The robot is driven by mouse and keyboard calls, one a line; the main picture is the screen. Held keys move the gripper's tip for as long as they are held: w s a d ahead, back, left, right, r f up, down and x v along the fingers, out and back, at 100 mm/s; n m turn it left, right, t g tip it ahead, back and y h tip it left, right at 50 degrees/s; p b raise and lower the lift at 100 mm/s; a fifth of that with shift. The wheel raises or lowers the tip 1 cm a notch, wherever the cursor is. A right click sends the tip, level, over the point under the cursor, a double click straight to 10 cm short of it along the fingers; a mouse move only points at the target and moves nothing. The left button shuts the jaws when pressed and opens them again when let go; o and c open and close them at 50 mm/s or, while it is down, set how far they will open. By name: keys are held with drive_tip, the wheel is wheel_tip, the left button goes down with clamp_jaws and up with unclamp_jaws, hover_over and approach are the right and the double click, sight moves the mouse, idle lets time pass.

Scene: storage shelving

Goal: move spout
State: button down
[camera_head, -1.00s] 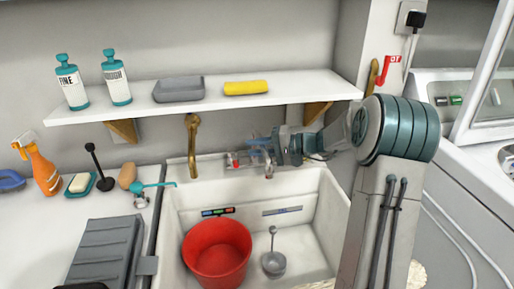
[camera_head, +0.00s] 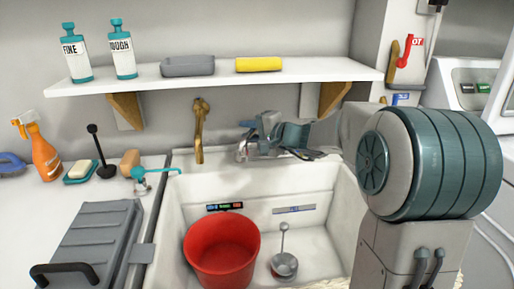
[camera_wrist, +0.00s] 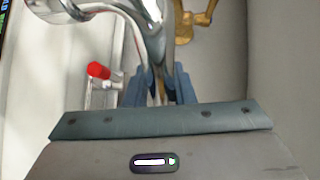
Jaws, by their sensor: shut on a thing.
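The chrome spout (camera_wrist: 155,38) is a curved, shiny tube in the wrist view. My gripper (camera_wrist: 160,88) has its blue fingers on both sides of the tube, closed on it. In the head view my gripper (camera_head: 262,138) is at the back wall above the sink, right of a brass tap (camera_head: 200,130). A red-capped handle (camera_wrist: 98,71) on a chrome fitting is left of the fingers in the wrist view.
Below are the white sink (camera_head: 315,240), a red bucket (camera_head: 221,255) and a grey plunger-like tool (camera_head: 284,262). A shelf (camera_head: 215,82) with bottles and sponges runs above my gripper. A grey case (camera_head: 95,240) and soap items are on the left counter.

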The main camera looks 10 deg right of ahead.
drive_tip(key=shift+w+a+f+m+t+h+b, duration=0.15)
drive_tip(key=shift+w+a+m+t+h+b, duration=0.25)
drive_tip(key=shift+b, duration=0.65)
drive_tip(key=shift+w+a+f+m+t+h+b, duration=0.1)
drive_tip(key=shift+w+a+m+t+h+b, duration=0.1)
drive_tip(key=shift+a+m+t+h+b, duration=0.6)
drive_tip(key=shift+w+d+r+h+b, duration=0.1)
drive_tip(key=shift+w+r+h+b, duration=0.2)
drive_tip(key=shift+b, duration=0.6)
drive_tip(key=shift+m, duration=0.3)
drive_tip(key=c, duration=1.2)
unclamp_jaws()
drive_tip(key=shift+c, duration=0.2)
drive_tip(key=p+v, duration=0.1)
drive_tip(key=v, duration=1.2)
drive_tip(key=shift+s+d+r+p, duration=0.2)
drive_tip(key=shift+s+r+p, duration=0.1)
drive_tip(key=shift+p, duration=0.1)
